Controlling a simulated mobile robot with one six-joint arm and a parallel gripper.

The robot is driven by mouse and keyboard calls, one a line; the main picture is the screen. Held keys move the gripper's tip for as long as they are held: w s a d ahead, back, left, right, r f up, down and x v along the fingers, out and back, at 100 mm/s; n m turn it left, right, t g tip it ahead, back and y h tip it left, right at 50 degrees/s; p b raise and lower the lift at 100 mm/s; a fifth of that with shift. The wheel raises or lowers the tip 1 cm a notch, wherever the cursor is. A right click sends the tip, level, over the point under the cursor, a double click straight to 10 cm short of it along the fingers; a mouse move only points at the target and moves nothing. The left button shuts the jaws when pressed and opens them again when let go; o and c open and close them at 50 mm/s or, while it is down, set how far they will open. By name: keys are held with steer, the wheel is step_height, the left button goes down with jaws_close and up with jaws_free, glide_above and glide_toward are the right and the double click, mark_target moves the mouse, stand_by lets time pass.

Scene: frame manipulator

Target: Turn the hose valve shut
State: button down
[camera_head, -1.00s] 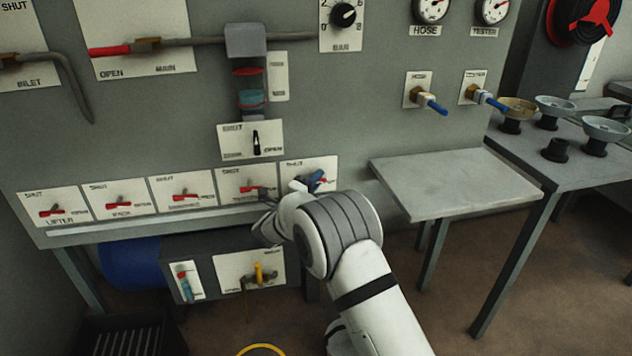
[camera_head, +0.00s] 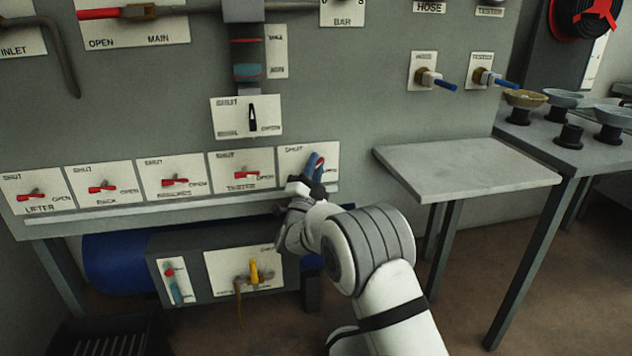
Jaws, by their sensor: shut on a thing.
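The fifth plate (camera_head: 293,153) at the right end of the lower valve row reads SHUT at its upper left. Its lower lettering is hidden by my gripper, so I cannot read its name. A red and blue lever part (camera_head: 317,162) shows on this plate, pointing up and slightly right. My gripper (camera_head: 312,180) is at this plate, reaching up from below, and is shut on the valve handle. The fingers and wrist hide the valve's pivot and most of the grip. A separate tap under the HOSE gauge label has a blue lever (camera_head: 444,85) pointing right and down.
Several red-handled valves, including the tester valve (camera_head: 243,175), sit close to the left. A grey shelf (camera_head: 465,170) juts out at the right. A ledge (camera_head: 150,215) runs below the row. A yellow-handled valve (camera_head: 254,272) is lower down. A side table (camera_head: 560,150) holds bowls.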

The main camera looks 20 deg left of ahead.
steer(key=n+y+b, duration=0.3)
steer(key=n+y, duration=0.5)
steer(key=n, duration=0.1)
steer(key=shift+d+b, duration=0.1)
steer(key=shift+b, duration=0.2)
steer(key=n+g+y, duration=0.1)
steer(key=n+y, duration=0.2)
steer(key=n, duration=0.1)
steer(key=n+g+y, duration=0.2)
steer(key=n+y, duration=0.1)
steer(key=n+g+y, duration=0.2)
steer(key=n+y, duration=0.2)
steer(key=shift+a+r+n, duration=0.2)
steer(key=shift+r+n, duration=0.05)
steer(key=shift+n, duration=0.45)
steer(key=c, duration=1.4)
jaws_free()
steer(key=shift+s+a, duration=0.1)
steer(key=shift+f+g+y, duration=0.1)
steer(key=shift+g+y, duration=0.3)
steer(key=p+v, duration=0.1)
steer(key=v, duration=0.6)
steer(key=shift+s+f+p, duration=0.25)
steer(key=shift+p, duration=0.15)
